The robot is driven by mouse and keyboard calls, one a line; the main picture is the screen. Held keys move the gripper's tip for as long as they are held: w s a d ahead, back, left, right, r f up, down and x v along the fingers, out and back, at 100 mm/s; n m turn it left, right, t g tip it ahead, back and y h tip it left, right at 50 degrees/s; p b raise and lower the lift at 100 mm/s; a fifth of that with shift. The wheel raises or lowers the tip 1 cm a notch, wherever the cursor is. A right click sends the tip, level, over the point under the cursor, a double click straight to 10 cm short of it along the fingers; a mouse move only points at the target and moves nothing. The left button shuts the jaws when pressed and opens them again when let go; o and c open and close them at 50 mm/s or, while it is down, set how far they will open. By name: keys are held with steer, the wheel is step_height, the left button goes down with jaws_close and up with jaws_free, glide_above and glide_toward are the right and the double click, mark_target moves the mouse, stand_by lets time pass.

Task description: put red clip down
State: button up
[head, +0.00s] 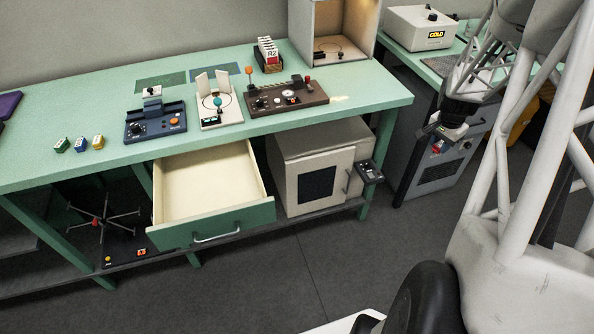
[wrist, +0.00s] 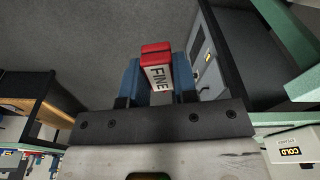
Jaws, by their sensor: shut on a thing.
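The red clip (wrist: 156,49) is between the two blue fingers of my gripper (wrist: 157,66) in the wrist view. Its white label reads FINE. My gripper is shut on it. In the head view my gripper (head: 437,140) hangs over the floor, to the right of the green bench, in front of the grey cabinet. The red clip shows there as a small red patch (head: 437,147), partly covered by the fingers.
The green bench (head: 350,98) holds three small clips (head: 80,144) at left, several devices and a rack (head: 267,56) marked R2. A drawer (head: 205,190) stands open and empty. A box marked COLD (head: 420,28) is at back right. Open floor (head: 330,240) lies in front.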

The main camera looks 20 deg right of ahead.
steer(key=w+a+n, duration=0.2)
steer(key=w+a, duration=0.4)
steer(key=a, duration=0.2)
steer(key=w+a+n, duration=0.2)
steer(key=w+a, duration=0.3)
steer(key=a, duration=0.4)
steer(key=n+t+y, duration=0.1)
steer(key=n, duration=1)
glide_above(193, 212)
steer(key=s, duration=0.2)
steer(key=f, duration=0.3)
steer(key=shift+s+d+f, duration=0.1)
steer(key=shift+d+f, duration=0.15)
steer(key=shift+f, duration=3.15)
steer(key=shift+f, duration=1.9)
steer(key=shift+f, duration=0.1)
